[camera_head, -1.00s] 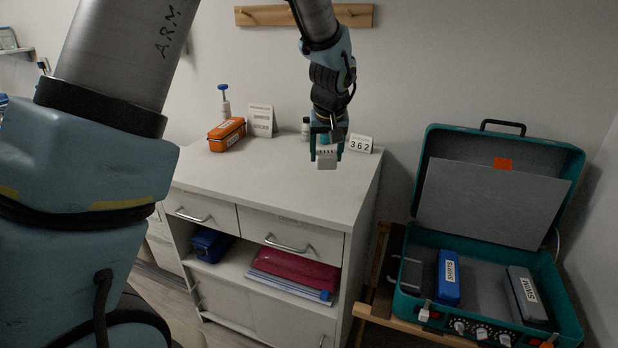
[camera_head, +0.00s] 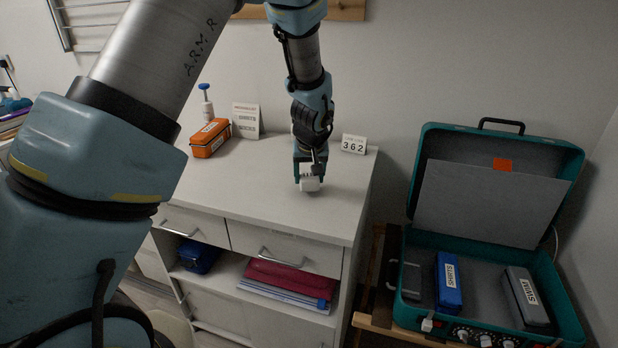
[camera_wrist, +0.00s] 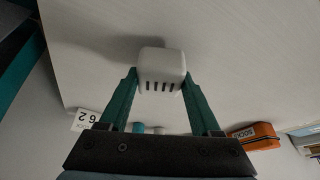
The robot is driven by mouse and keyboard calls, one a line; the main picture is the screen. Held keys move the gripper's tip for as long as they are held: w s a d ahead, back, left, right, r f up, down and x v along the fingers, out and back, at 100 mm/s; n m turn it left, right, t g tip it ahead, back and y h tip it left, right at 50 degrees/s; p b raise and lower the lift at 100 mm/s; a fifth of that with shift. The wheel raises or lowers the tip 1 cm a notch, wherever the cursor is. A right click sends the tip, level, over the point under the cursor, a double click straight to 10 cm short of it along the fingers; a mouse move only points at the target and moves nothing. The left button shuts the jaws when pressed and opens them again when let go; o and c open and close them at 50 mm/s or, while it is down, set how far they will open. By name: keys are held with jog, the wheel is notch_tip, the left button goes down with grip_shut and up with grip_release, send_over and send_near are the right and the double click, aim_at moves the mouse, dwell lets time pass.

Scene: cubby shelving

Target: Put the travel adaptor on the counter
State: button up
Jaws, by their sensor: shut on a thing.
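The travel adaptor (camera_head: 310,184) is a small white block with dark slots, held low at the white counter top (camera_head: 250,190). I cannot tell for sure whether it touches the surface. My gripper (camera_head: 309,174) points down over the counter with its teal fingers shut on the adaptor's sides. In the wrist view the adaptor (camera_wrist: 162,68) sits between the two fingertips, with a soft shadow on the counter beside it.
An orange labelled case (camera_head: 210,138), a pump bottle (camera_head: 206,103) and a white card (camera_head: 246,120) stand at the counter's back left. A 362 number block (camera_head: 354,144) stands at the back right. The counter's front is clear. An open teal suitcase (camera_head: 440,310) stands right.

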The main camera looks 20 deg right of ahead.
jog(key=shift+f, duration=0.75)
jog(key=shift+f, duration=0.2)
jog(key=o, duration=1.4)
jog(key=shift+r, duration=0.1)
jog(key=b+v, duration=0.2)
jog(key=v, duration=1)
jog(key=shift+r+b, duration=0.15)
jog(key=shift+b, duration=0.15)
